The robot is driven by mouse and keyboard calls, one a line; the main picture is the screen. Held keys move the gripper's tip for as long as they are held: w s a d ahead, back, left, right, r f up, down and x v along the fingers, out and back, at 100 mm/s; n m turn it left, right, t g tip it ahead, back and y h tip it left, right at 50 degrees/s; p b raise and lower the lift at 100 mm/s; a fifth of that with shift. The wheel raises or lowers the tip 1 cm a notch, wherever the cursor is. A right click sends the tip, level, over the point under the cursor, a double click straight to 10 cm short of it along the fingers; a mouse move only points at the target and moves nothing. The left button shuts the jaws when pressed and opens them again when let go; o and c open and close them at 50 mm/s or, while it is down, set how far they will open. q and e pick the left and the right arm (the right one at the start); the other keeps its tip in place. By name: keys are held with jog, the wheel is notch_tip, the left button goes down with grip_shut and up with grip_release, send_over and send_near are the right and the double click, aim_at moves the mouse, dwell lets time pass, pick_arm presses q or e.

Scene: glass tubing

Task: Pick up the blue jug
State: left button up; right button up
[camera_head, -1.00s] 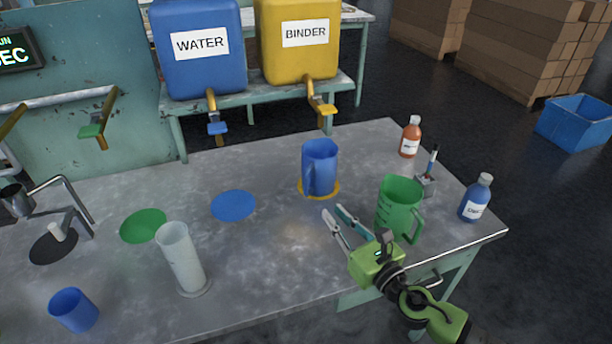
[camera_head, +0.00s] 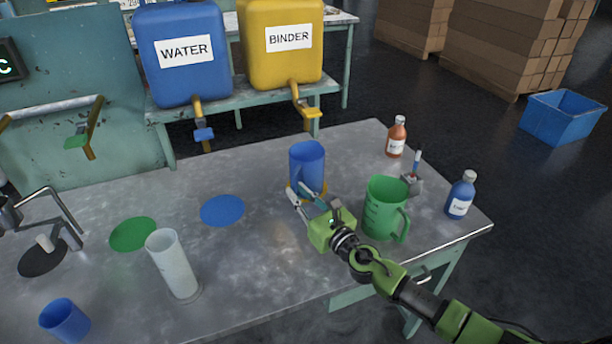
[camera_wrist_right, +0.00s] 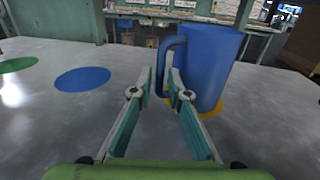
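The blue jug (camera_head: 307,163) stands upright on a yellow disc (camera_head: 291,190) on the grey workbench. In the right wrist view the jug (camera_wrist_right: 210,65) is just ahead, right of centre, with its handle (camera_wrist_right: 168,65) on the left side towards me. My right gripper (camera_head: 304,195) is at the near side of the jug. My left gripper is not in view.
A green jug (camera_head: 383,210) stands close to the right of my right gripper. A blue bottle (camera_head: 460,196), an orange bottle (camera_head: 396,138) and a small holder (camera_head: 412,183) are farther right. A pale cylinder (camera_head: 172,265) stands left. Blue (camera_head: 222,210) and green (camera_head: 133,233) discs lie flat, clear.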

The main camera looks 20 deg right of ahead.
jog(key=x, duration=0.2)
jog(key=shift+w+a+f, duration=0.1)
jog(key=shift+w+a, duration=0.05)
jog(key=shift+w, duration=0.2)
grip_shut()
